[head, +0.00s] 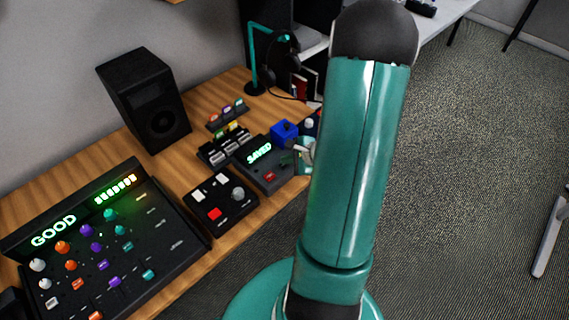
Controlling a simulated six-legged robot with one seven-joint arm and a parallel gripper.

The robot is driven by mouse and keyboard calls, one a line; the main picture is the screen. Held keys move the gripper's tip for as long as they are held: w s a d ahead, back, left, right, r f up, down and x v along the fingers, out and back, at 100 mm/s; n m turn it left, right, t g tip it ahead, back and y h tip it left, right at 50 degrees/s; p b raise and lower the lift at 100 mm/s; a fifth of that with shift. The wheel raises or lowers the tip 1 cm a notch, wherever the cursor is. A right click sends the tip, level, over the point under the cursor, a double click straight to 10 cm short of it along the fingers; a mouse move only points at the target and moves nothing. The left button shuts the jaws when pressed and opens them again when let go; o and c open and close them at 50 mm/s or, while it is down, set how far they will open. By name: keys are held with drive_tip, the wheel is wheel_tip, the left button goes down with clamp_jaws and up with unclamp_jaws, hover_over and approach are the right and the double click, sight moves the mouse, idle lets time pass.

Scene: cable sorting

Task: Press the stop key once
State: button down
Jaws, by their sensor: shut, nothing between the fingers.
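A small black control box (236,208) near the table's front edge has a red key (214,213), white keys (221,180) and a grey knob. Beside it, a dark unit (256,172) has a lit green display reading "SAVED" and a small red key (270,177). No stop label is legible, so I cannot tell which key is the stop key. My gripper (303,154) is at the right side of the dark unit, near a blue block (284,132). It is shut and empty, partly hidden by my teal arm. I cannot tell whether it touches anything.
A large mixer panel (180,225) with a display reading "GOOD" lies at the left. A black speaker (146,98) stands behind it. Headphones (283,52) hang on a teal stand at the back. A row of sliders (224,146) lies behind the dark unit.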

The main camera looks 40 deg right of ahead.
sight(287, 166)
drive_tip(key=shift+r, duration=0.65)
drive_tip(key=shift+r, duration=2.5)
drive_tip(key=a+r+n+g+y, duration=0.1)
drive_tip(key=a+r+n+g, duration=0.1)
drive_tip(key=a+r+n, duration=0.65)
drive_tip(key=a+r+n+g+y, duration=0.1)
drive_tip(key=a+r+n, duration=0.4)
drive_tip(key=a, duration=0.6)
drive_tip(key=s+a+r+n+h, duration=0.4)
drive_tip(key=s+a+r+n, duration=0.4)
drive_tip(key=s+r+n, duration=0.1)
drive_tip(key=shift+s+r+n, duration=0.3)
drive_tip(key=shift+r+n, duration=0.15)
drive_tip(key=shift+n, duration=0.5)
